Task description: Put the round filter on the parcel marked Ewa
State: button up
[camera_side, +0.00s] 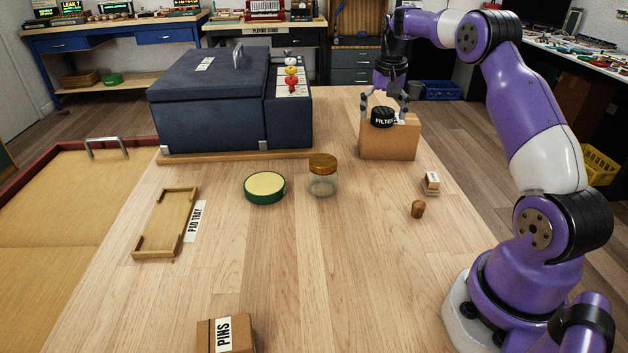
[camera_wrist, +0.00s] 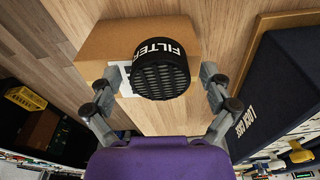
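The round black filter (camera_side: 382,117), with FILTER in white on its side and a mesh face, is at the cardboard parcel (camera_side: 389,145), over its near top edge in the side view. In the wrist view the filter (camera_wrist: 160,75) covers part of the parcel (camera_wrist: 105,48) and most of a white label (camera_wrist: 125,78); no name is readable. My gripper (camera_side: 384,101) is above the parcel with its fingers on either side of the filter. In the wrist view my gripper (camera_wrist: 158,78) is open, with gaps between both fingers and the filter. Whether the filter rests fully on the parcel is hard to tell.
A glass jar (camera_side: 323,180) and a green round tin (camera_side: 264,188) stand left of the parcel. A large dark blue case (camera_side: 208,105) is at the back left.

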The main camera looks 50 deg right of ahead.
aim_at(383, 110)
jog(key=r, duration=0.5)
jog(key=shift+s+a+r, duration=0.15)
jog(key=shift+a, duration=0.1)
jog(key=s+a+r+n+t, duration=0.1)
jog(key=s+a+r+n, duration=0.1)
jog(key=a+r, duration=0.35)
jog(key=s+a+r+n+t, duration=0.1)
jog(key=s+a+r+n, duration=0.15)
jog(key=a, duration=0.55)
jog(key=s+a+f+n+t+y, duration=0.1)
jog(key=s+a+f+n+t, duration=0.1)
jog(key=s+a+f+n, duration=0.4)
jog(key=s+a, duration=0.5)
jog(key=a, duration=0.2)
jog(key=shift+s+f+t, duration=0.15)
jog(key=shift+t, duration=0.25)
jog(key=shift+a, duration=0.1)
